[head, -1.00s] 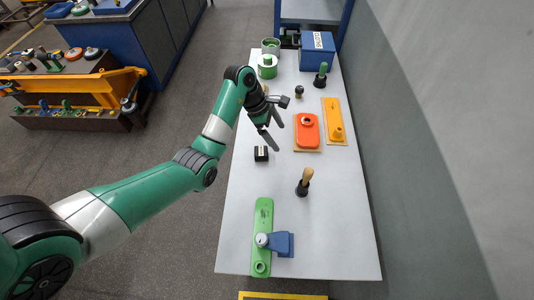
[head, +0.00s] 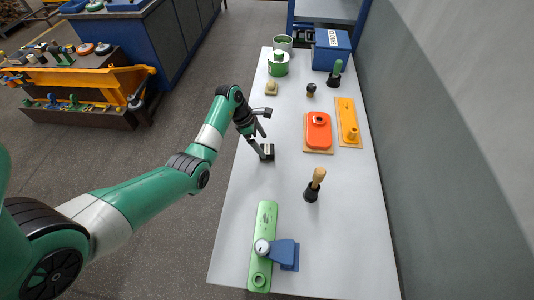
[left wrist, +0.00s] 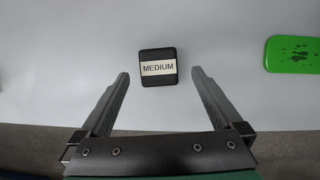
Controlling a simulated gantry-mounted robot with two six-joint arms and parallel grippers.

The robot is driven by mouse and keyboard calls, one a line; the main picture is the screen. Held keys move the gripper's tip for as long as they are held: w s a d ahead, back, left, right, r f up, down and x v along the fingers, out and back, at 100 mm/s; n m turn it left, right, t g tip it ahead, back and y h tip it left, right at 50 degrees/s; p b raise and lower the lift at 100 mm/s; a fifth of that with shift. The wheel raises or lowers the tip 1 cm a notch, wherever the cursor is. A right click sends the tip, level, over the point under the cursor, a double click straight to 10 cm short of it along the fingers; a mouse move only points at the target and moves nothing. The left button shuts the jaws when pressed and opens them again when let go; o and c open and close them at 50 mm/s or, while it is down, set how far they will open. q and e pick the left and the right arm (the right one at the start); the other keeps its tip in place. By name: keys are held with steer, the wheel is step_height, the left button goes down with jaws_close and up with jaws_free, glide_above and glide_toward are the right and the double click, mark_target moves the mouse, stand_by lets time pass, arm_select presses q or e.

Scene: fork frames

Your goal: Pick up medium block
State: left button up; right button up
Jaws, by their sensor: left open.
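The medium block is a small black block with a white label reading MEDIUM. It lies on the white table in the left wrist view (left wrist: 158,67) and shows partly behind my fingers in the head view (head: 268,152). My left gripper (head: 262,146) is open and points down at the block. In the left wrist view its fingertips (left wrist: 160,73) stand on either side of the block, with a gap on both sides and nothing held. My right gripper is not in view.
The white table (head: 235,220) has an orange block on a board (head: 318,130), a yellow board (head: 348,122), a wooden-handled tool (head: 315,184), and a green plate (head: 264,222) with a blue piece (head: 284,254). Free table surrounds the block.

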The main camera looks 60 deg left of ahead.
mark_target(267, 149)
arm_select(q)
steer(key=b+x, duration=0.2)
steer(key=x, duration=0.3)
steer(key=shift+a, duration=0.1)
steer(key=c, duration=1.4)
steer(key=shift+c, duration=0.2)
steer(key=shift+r, duration=0.15)
